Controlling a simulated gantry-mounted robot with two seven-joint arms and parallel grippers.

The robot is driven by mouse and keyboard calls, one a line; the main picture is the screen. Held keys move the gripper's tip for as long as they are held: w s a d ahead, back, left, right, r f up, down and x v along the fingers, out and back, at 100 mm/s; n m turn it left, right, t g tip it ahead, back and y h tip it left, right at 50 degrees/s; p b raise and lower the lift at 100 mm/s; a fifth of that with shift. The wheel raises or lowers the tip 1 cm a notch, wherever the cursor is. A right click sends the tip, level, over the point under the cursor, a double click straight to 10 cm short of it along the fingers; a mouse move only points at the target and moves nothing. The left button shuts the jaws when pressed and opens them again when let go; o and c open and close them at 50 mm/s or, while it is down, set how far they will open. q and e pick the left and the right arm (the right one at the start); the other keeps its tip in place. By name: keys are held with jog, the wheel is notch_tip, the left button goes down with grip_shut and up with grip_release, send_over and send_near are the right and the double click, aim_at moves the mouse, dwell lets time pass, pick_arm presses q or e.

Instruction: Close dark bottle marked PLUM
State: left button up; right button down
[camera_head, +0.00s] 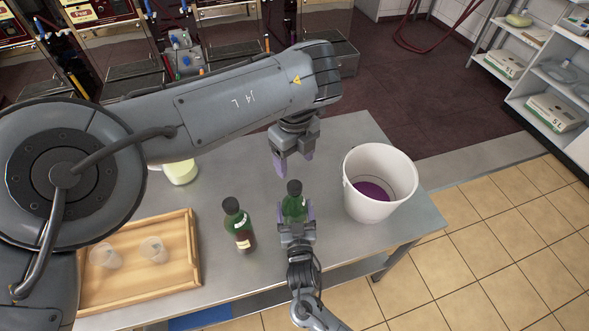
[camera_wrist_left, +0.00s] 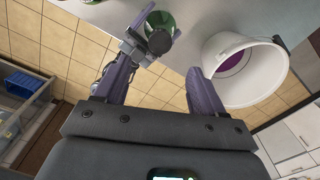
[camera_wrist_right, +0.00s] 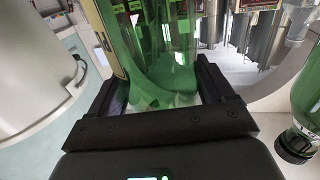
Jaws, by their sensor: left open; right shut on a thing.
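A green bottle with a dark cap (camera_head: 295,187) stands near the front of the table. My right gripper (camera_head: 297,218) is shut around its body, and the green glass (camera_wrist_right: 155,45) fills the space between the fingers in the right wrist view. My left gripper (camera_head: 293,160) is open and empty, above and behind this bottle, fingers pointing down. The left wrist view shows the dark cap (camera_wrist_left: 159,42) just beyond the open fingertips, apart from them. A second green bottle (camera_head: 238,226) with a dark cap stands to the left. I cannot read PLUM on either bottle, nor tell how tightly the caps sit.
A white bucket (camera_head: 358,198) with purple liquid stands close on the right. A wooden tray (camera_head: 188,240) with two clear cups is at the left front. A pale yellowish container (camera_head: 181,172) sits behind the tray, partly hidden by my left arm. The table's right end (camera_head: 425,213) is near the bucket.

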pick_arm(q)
jog(key=shift+r, duration=1.3)
pick_arm(e)
grip_release()
jog(key=shift+s, duration=0.1)
pick_arm(q)
jog(key=shift+r, duration=0.2)
pick_arm(e)
jog(key=s+d, duration=0.1)
jog(key=s, duration=0.9)
jog(key=shift+s, duration=0.3)
jog(key=shift+d, duration=0.1)
